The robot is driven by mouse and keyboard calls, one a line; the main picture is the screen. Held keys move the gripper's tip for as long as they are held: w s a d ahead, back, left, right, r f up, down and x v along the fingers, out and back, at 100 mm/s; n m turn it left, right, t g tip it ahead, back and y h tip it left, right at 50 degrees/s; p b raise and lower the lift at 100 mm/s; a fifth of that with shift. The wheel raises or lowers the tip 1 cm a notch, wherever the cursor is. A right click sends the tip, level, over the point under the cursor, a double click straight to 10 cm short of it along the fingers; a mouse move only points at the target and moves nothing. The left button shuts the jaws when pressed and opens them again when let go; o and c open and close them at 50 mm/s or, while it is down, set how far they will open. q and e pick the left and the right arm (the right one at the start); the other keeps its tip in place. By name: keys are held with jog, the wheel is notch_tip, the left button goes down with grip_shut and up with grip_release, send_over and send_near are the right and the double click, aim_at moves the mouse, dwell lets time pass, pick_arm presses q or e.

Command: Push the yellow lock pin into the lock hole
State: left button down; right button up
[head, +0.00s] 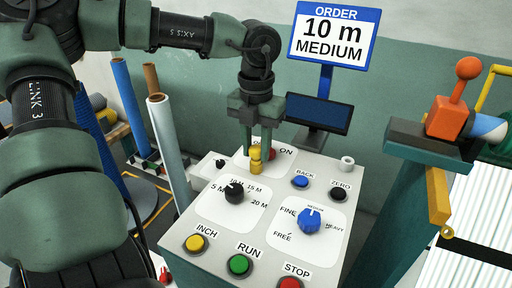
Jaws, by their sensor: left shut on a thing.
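My left gripper (256,140) points down over the control panel, with its fingers shut on a yellow lock pin (256,159). The pin is upright and shows just below the fingertips, in front of a red button near the "ON" label. I cannot tell whether its lower end touches the panel. A small white collar with a dark opening (347,162) stands at the panel's back right corner; it may be the lock hole. The pin is to the left of it and apart from it. My right gripper is not in view.
The panel (213,237) carries a black dial (234,191), a blue dial (311,221) and several buttons. A dark screen (319,114) and an order sign (334,36) stand behind. An orange lever (456,100) is at right. Upright rolls (168,150) stand at left.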

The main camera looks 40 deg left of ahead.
aim_at(256, 148)
pick_arm(q)
jog(key=c, duration=1)
grip_release()
jog(key=shift+f, duration=0.1)
notch_tip(256, 148, up, 8)
jog(key=shift+f+b, duration=0.1)
jog(key=shift+b, duration=0.25)
jog(key=shift+s, duration=0.1)
